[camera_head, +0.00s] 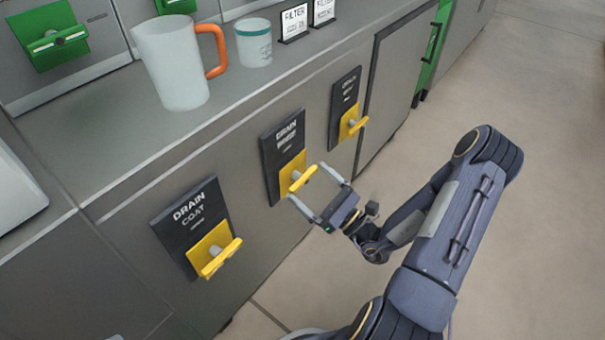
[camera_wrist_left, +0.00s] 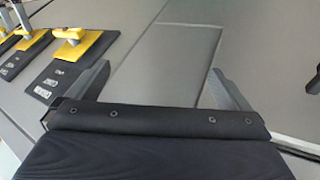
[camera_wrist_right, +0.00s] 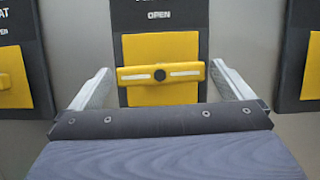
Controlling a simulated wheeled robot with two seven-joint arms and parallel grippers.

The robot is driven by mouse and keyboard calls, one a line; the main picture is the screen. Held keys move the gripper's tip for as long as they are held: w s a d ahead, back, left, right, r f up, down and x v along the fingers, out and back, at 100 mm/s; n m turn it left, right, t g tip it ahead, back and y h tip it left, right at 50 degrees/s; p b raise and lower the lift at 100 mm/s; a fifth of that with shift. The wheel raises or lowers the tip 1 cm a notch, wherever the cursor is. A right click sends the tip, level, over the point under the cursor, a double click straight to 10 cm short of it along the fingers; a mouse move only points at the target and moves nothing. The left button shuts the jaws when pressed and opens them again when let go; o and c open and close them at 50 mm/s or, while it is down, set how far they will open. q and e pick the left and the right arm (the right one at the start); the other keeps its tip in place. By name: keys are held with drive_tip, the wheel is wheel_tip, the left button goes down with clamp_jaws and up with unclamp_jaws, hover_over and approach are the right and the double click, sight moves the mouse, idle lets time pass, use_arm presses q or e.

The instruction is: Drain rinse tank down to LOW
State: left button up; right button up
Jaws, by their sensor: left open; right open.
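The middle drain panel (camera_head: 273,190) is a black plate on the grey cabinet front, with a yellow T-handle (camera_head: 302,178). Its lower label line is too small to read surely. My right gripper (camera_head: 318,183) is open, its fingers on either side of this handle. In the right wrist view the handle (camera_wrist_right: 161,73) lies level between the fingertips, with no clear grip on it. The left drain panel (camera_head: 182,222) reads DRAIN COAT and has its own yellow handle (camera_head: 221,258). My left gripper (camera_wrist_left: 165,88) shows only in its wrist view, open and empty near the cabinet front.
A third black panel (camera_head: 345,92) with a yellow handle (camera_head: 353,122) is to the right. Open floor (camera_head: 540,110) lies right of the cabinet.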

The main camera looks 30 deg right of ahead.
sight(306, 181)
drive_tip(key=shift+x, duration=1.6)
drive_tip(key=shift+c, duration=0.4)
drive_tip(key=c, duration=0.6)
drive_tip(key=shift+a+r+n+g+y+p, duration=0.15)
drive_tip(key=shift+n+g+y+p, duration=0.45)
drive_tip(key=shift+n, duration=0.6)
drive_tip(key=shift+n+y, duration=0.4)
drive_tip(key=shift+n, duration=0.6)
drive_tip(key=n, duration=0.1)
drive_tip(key=n+g+y, duration=0.1)
drive_tip(key=shift+f+n, duration=0.25)
drive_tip(key=shift+n, duration=0.15)
drive_tip(key=o, duration=0.7)
